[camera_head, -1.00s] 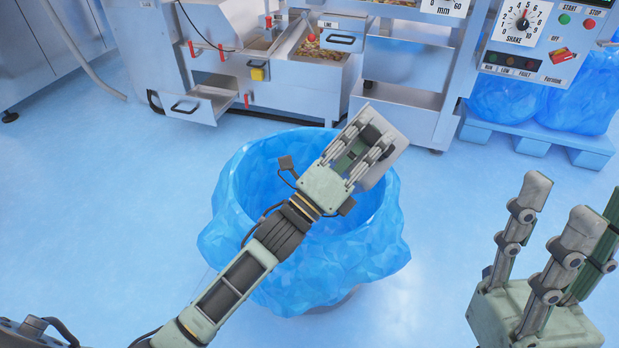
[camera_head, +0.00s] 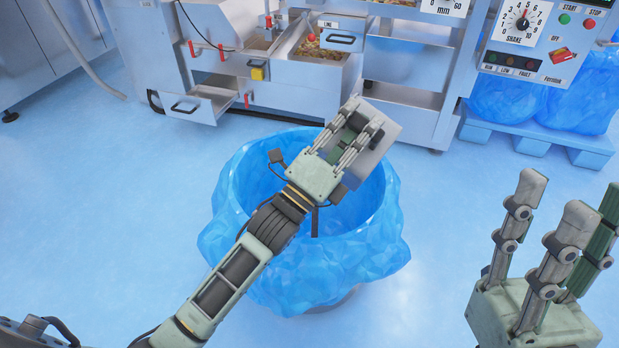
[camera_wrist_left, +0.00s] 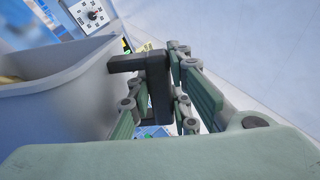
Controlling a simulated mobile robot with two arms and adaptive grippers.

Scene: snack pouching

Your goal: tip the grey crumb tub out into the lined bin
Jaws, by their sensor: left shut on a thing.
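The grey crumb tub (camera_head: 382,139) is in my left gripper (camera_head: 362,128), above the far right part of the lined bin's opening. In the left wrist view the tub's grey wall (camera_wrist_left: 65,105) and rim fill the left side, with a little yellowish content at the left edge. The fingers are closed around its dark handle (camera_wrist_left: 157,85). I cannot tell its exact tilt. The lined bin (camera_head: 305,275) is covered by a crumpled blue liner; the arm hides part of its opening. My right gripper (camera_head: 555,205) is at the right, fingers up, spread and empty.
A steel machine with drawers (camera_head: 200,104) and a chute of snack pieces (camera_head: 325,45) stands behind the bin. A control panel (camera_head: 540,40) is at the upper right. Blue bags stand on a blue pallet (camera_head: 540,140). The floor around the bin is clear.

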